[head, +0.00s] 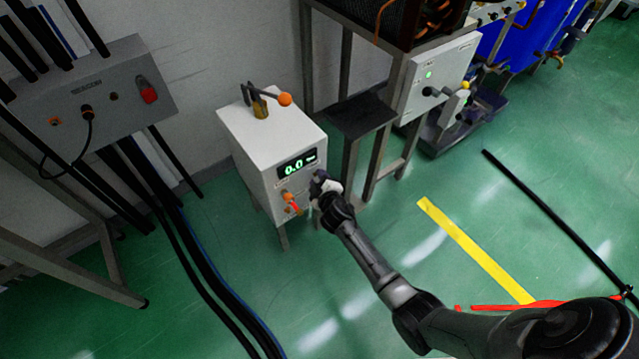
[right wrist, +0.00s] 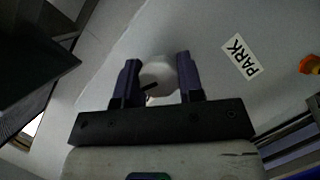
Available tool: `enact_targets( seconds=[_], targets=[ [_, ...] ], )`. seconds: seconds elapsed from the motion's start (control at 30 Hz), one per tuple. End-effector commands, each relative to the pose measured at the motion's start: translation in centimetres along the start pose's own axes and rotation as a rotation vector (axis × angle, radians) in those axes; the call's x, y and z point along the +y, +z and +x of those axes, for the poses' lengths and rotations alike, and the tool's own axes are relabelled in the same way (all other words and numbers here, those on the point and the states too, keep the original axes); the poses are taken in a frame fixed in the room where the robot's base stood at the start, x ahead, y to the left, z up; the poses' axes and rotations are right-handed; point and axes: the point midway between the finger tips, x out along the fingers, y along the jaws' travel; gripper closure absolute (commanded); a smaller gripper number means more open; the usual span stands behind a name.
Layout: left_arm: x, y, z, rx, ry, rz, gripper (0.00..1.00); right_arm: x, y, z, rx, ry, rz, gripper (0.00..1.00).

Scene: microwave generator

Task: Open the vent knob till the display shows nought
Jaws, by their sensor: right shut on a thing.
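The white box (head: 262,140) stands in the middle of the head view. Its front display (head: 297,164) is lit green and reads 0.0. An orange knob (head: 288,197) sits below the display, with a small red-orange part (head: 296,209) beside it. My right gripper (head: 319,184) is at the right side of the box's front. In the right wrist view its two dark fingers (right wrist: 156,82) are shut on a white round knob (right wrist: 158,72) with a dark mark. Whether this is the vent knob I cannot tell. A PARK label (right wrist: 241,57) is beside it. My left gripper is not in view.
A lever with an orange ball (head: 284,99) is on top of the box. A dark metal stand (head: 352,116) is close on the right. A grey control box (head: 95,85) and hanging cables are at the left. Green floor is open in front. An orange part (right wrist: 309,65) shows at the wrist view's right edge.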

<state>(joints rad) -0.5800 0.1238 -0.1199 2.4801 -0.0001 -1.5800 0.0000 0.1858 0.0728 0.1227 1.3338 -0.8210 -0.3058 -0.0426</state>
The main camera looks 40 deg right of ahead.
Motion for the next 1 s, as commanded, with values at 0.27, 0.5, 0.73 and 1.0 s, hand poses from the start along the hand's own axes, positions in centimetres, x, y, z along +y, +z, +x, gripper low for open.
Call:
enact_targets(
  seconds=[0.27, 0.5, 0.73, 1.0],
  targets=[
    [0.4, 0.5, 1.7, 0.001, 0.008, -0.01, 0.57, -0.3, 0.1, 0.0, 0.0, 0.047, -0.115, 0.89],
    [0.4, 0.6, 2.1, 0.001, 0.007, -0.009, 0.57, -0.1, 0.0, 0.0, 0.0, 0.064, -0.156, 0.89],
    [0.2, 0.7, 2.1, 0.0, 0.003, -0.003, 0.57, -0.1, 0.0, 0.0, 0.0, 0.067, -0.163, 0.89],
    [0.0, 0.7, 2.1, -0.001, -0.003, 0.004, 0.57, -0.1, 0.0, 0.0, 0.0, 0.066, -0.162, 0.6]
  ],
)
